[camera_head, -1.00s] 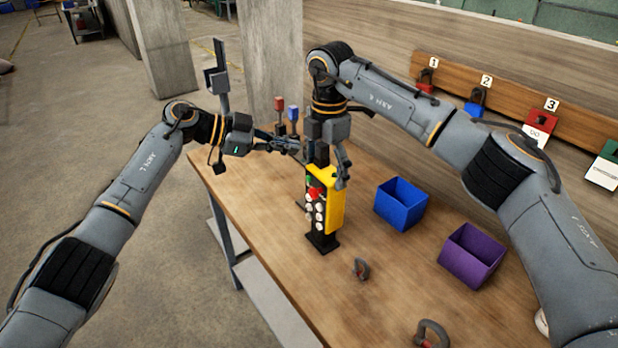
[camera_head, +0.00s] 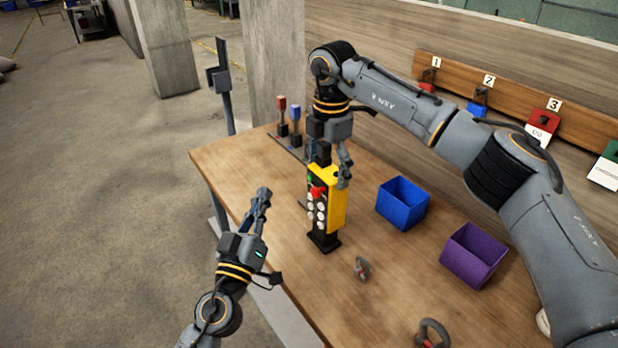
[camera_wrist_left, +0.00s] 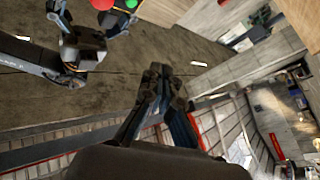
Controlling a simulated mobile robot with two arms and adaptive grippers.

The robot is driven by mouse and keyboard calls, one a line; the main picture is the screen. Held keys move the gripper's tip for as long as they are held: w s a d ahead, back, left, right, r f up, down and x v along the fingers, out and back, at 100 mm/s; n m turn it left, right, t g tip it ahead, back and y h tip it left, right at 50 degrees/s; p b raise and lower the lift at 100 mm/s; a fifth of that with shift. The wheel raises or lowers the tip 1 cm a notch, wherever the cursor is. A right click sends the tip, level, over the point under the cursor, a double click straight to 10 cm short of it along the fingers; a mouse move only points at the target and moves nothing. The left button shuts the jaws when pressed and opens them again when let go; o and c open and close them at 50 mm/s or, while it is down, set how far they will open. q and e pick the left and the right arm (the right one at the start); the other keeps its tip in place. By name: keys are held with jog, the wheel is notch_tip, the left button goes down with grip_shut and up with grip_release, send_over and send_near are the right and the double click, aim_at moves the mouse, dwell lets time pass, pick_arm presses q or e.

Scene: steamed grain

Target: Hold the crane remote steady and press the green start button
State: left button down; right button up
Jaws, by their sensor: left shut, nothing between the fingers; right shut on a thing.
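The yellow crane remote (camera_head: 338,208) stands upright in a black base (camera_head: 323,241) on the table. Its black face carries a red knob (camera_head: 317,193), several white buttons and a green button (camera_head: 310,180) near the top. My right gripper (camera_head: 333,168) comes from above and is shut on the remote's top. My left gripper (camera_head: 265,194) is shut and empty, left of the remote and apart from it, near the table's left edge. In the left wrist view its closed fingertips (camera_wrist_left: 160,76) point up. The green button (camera_wrist_left: 131,3) and red knob (camera_wrist_left: 102,4) show there at the top edge.
A blue bin (camera_head: 402,204) and a purple bin (camera_head: 474,256) stand right of the remote. Grey shackles (camera_head: 362,268) lie in front. Red and blue levers (camera_head: 295,122) stand behind. A board with numbered tags (camera_head: 515,100) runs along the back right.

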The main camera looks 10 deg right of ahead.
jog(key=shift+f, duration=0.1)
pick_arm(q)
jog(key=shift+s+a+f+n+y, duration=0.15)
jog(key=shift+s+a+n+y, duration=0.35)
jog(key=shift+n+y, duration=0.1)
jog(key=w+d, duration=0.4)
jog(key=d, duration=0.4)
jog(key=shift+d, duration=0.15)
dwell(1.3)
jog(key=shift+w+d, duration=0.15)
jog(key=shift+d, duration=0.1)
jog(key=shift+w+d, duration=0.15)
jog(key=shift+d, duration=0.25)
dwell(0.6)
jog(key=shift+a, duration=0.1)
jog(key=shift+s+a, duration=0.35)
jog(key=shift+a, duration=0.35)
